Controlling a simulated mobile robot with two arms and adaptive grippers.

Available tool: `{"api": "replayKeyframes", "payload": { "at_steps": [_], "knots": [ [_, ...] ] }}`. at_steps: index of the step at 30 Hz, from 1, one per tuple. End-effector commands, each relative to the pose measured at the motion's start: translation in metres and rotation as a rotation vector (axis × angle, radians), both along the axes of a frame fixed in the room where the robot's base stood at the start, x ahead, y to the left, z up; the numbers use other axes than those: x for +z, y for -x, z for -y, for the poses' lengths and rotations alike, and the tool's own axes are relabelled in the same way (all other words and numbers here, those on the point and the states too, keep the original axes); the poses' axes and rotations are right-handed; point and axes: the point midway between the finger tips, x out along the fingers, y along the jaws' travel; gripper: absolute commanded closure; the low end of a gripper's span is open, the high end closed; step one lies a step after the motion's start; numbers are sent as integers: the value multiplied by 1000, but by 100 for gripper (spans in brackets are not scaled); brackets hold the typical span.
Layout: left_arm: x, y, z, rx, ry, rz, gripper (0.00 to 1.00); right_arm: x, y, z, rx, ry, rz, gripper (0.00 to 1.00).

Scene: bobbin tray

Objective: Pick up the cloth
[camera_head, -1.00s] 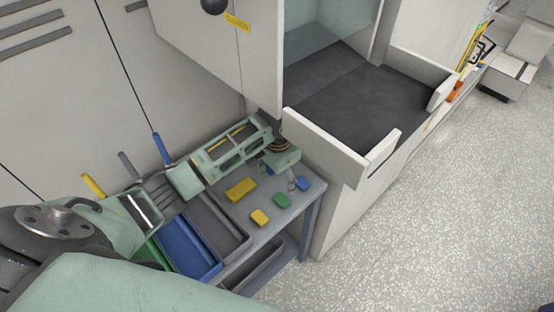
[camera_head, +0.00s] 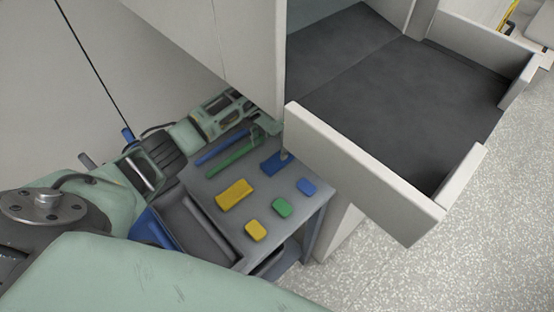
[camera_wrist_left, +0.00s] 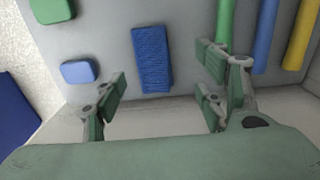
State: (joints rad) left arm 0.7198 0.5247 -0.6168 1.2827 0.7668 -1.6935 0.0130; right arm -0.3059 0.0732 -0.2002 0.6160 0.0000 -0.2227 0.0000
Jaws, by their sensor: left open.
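A blue textured cloth (camera_head: 275,163) lies flat at the far edge of the grey table. In the left wrist view the same cloth (camera_wrist_left: 152,58) lies ahead of and between my fingers, apart from them. A yellow textured cloth (camera_head: 234,194) lies nearer on the table. My left gripper (camera_head: 271,141) is at the table's far edge beside the blue cloth, partly cut off by the white cabinet. In the left wrist view the gripper (camera_wrist_left: 162,88) is open with nothing between its fingers. My right gripper is not in view.
Blue (camera_head: 306,186), green (camera_head: 282,207) and yellow (camera_head: 256,230) sponges lie along the table's right side. Blue (camera_head: 222,148) and green (camera_head: 240,155) rods lie at its left. A grey tray (camera_head: 195,226) stands near. The white cabinet's open drawer front (camera_head: 360,175) borders the table.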

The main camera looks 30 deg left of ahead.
Motion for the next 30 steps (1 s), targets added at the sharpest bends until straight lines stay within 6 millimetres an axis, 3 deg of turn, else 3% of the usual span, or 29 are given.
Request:
{"api": "replayKeyframes", "payload": {
  "at_steps": [13, 23, 30],
  "knots": [
    [-57, 7, 5, 0, 0, -2, 35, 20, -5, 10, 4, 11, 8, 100],
    [-65, 7, 5, -2, -1, 0, 35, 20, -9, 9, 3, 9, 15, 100],
    [-65, 7, 5, -2, -1, 0, 56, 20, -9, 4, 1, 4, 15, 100]
  ]
}}
